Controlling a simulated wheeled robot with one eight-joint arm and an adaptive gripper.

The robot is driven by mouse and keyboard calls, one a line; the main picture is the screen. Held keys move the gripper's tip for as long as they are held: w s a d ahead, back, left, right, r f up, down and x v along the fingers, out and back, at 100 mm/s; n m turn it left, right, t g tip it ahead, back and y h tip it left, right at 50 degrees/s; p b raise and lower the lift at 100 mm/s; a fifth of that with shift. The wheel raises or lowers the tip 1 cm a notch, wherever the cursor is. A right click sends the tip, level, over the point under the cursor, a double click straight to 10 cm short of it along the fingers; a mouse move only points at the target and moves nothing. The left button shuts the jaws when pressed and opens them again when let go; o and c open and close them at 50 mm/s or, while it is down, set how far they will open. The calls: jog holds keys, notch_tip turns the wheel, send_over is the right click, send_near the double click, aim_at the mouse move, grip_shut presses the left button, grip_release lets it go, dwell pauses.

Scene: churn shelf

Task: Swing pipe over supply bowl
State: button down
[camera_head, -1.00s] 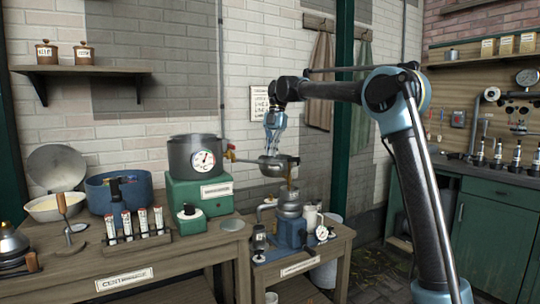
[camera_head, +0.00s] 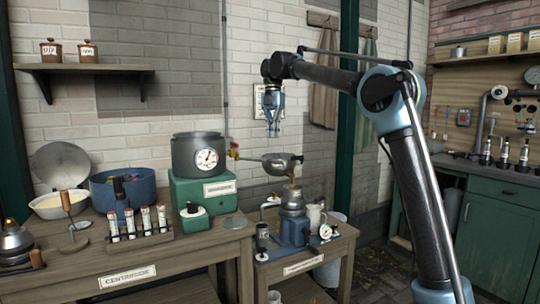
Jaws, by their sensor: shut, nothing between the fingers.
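The grey pipe (camera_head: 249,158) runs right from a brass and red valve (camera_head: 234,150) on the dark pot (camera_head: 197,155). Its right end meets the left rim of the metal supply bowl (camera_head: 285,164) in the picture; I cannot tell whether its outlet lies over the bowl or just beside it. The bowl stands above the blue machine (camera_head: 292,228), with a brownish spout or stream below it. My gripper (camera_head: 272,133) points down above the bowl, apart from it. Its fingers are shut and hold nothing.
The pot sits on a green base (camera_head: 204,196) on the left wooden bench (camera_head: 160,262). A rack of tubes (camera_head: 140,234) stands in front of it. A white jug (camera_head: 316,215) and a gauge (camera_head: 326,232) are beside the machine. The space above the bowl is open.

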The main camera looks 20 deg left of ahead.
jog(key=s+a+f+n+t, duration=0.1)
jog(key=s+f+t, duration=0.1)
jog(key=s+t, duration=0.65)
jog(key=s+a+f+t, duration=0.1)
jog(key=s+t, duration=0.4)
jog(key=s, duration=0.6)
jog(key=d+x, duration=0.1)
jog(key=x, duration=1.3)
jog(key=shift+w+h, duration=0.25)
jog(key=shift+h, duration=0.05)
